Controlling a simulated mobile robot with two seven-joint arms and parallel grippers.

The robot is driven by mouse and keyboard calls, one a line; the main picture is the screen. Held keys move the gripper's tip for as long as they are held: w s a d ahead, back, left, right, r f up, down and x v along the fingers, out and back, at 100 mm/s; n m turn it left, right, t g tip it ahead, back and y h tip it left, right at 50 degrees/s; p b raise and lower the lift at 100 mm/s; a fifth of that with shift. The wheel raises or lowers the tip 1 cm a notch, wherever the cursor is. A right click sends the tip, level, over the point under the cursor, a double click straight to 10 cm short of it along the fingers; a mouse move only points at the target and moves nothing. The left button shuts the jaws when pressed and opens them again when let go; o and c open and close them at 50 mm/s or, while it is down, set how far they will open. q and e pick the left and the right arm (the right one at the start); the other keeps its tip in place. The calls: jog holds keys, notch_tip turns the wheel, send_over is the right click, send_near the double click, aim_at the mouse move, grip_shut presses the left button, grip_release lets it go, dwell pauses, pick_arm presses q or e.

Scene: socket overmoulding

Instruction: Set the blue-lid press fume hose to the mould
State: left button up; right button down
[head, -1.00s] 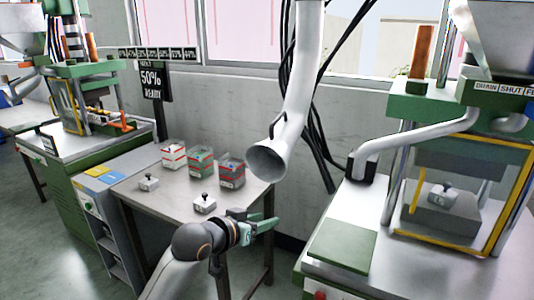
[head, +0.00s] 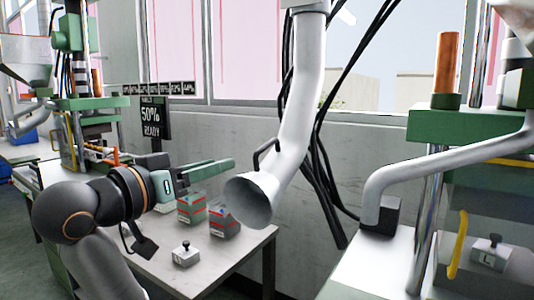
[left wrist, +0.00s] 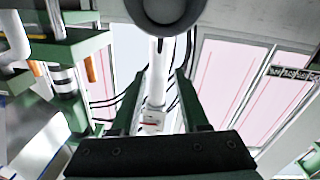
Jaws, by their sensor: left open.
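The fume hose (head: 298,120) hangs in the middle of the head view, a pale grey tube with a black handle and a flared hood (head: 252,200) at its lower end. My left gripper (head: 230,164) is open and empty just left of the hood, fingers pointing right; contact is unclear. In the left wrist view, a pale tube (left wrist: 157,75) shows between the open fingers (left wrist: 162,76). A grey block with a black knob (head: 490,252), possibly the mould, sits in the right green press (head: 455,126). No blue lid is clearly visible. My right gripper is not in view.
A steel table (head: 232,263) holds red-and-green boxes (head: 225,223) and a small knobbed block (head: 186,255). Another green press (head: 95,103) stands left. Black cables (head: 322,165) hang behind the hose. A bent grey pipe (head: 450,158) crosses before the right press.

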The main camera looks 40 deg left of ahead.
aim_at(255, 153)
pick_arm(q)
jog(key=w, duration=0.8)
jog(key=w+a, duration=0.1)
jog(key=w, duration=0.3)
jog(key=shift+p, duration=0.4)
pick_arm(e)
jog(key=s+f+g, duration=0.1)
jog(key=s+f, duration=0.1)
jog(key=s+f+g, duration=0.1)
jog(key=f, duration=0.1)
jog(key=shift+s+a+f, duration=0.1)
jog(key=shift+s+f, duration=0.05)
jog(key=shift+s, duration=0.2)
pick_arm(q)
grip_shut()
